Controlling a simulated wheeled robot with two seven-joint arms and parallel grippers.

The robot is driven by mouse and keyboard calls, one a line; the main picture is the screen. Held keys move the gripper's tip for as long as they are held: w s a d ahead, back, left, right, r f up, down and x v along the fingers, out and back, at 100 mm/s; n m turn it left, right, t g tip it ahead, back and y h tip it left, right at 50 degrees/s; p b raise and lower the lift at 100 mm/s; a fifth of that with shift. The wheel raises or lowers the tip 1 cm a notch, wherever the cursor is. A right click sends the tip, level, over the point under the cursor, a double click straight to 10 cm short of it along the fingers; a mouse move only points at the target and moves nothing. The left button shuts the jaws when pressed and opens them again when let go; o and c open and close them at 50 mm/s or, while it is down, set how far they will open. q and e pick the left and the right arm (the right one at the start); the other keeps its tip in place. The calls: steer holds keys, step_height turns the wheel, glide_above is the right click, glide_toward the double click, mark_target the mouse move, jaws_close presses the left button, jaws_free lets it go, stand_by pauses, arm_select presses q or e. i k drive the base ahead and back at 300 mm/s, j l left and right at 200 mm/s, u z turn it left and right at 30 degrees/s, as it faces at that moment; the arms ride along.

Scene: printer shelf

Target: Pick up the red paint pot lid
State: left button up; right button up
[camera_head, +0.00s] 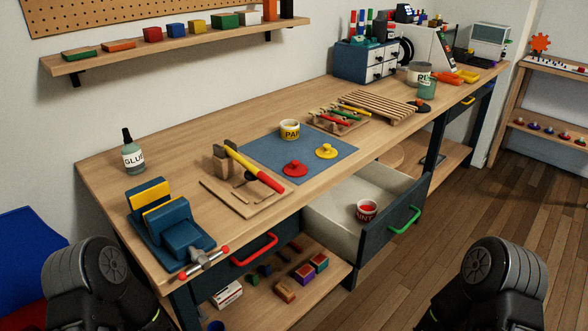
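The red paint pot lid (295,169) lies flat on the blue mat (262,154) on the workbench, its knob facing up. A yellow lid (326,152) lies to its right on the same mat. A pot labelled as paint with yellow inside (290,130) stands at the mat's back edge. A pot with red paint (366,210) stands without a lid in the open drawer (335,213). Dark parts of my two arms show at the bottom left and bottom right. Neither gripper's fingers show, and nothing touches the red lid.
A wooden tool board with a hammer (252,166) lies left of the mat, its red handle end near the red lid. A blue vise (180,238) and glue bottle (133,156) stand farther left. A slatted rack (374,106) is at the right. The drawer with green handle (404,220) sticks out in front.

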mark_target(295, 168)
steer(key=u, duration=0.55)
steer(key=l+u, duration=0.25)
steer(key=u, duration=0.2)
steer(key=l+u, duration=0.25)
steer(key=u, duration=0.2)
steer(key=l+u, duration=0.25)
steer(key=u, duration=0.2)
steer(key=k+l+u, duration=0.1)
steer(key=l+u, duration=0.15)
steer(key=u, duration=0.2)
steer(key=k+l+u, duration=0.2)
steer(key=k+l, duration=0.2)
steer(key=l, duration=0.25)
steer(key=k+l+u, duration=0.2)
steer(key=k+l, duration=0.25)
steer(key=l, duration=0.15)
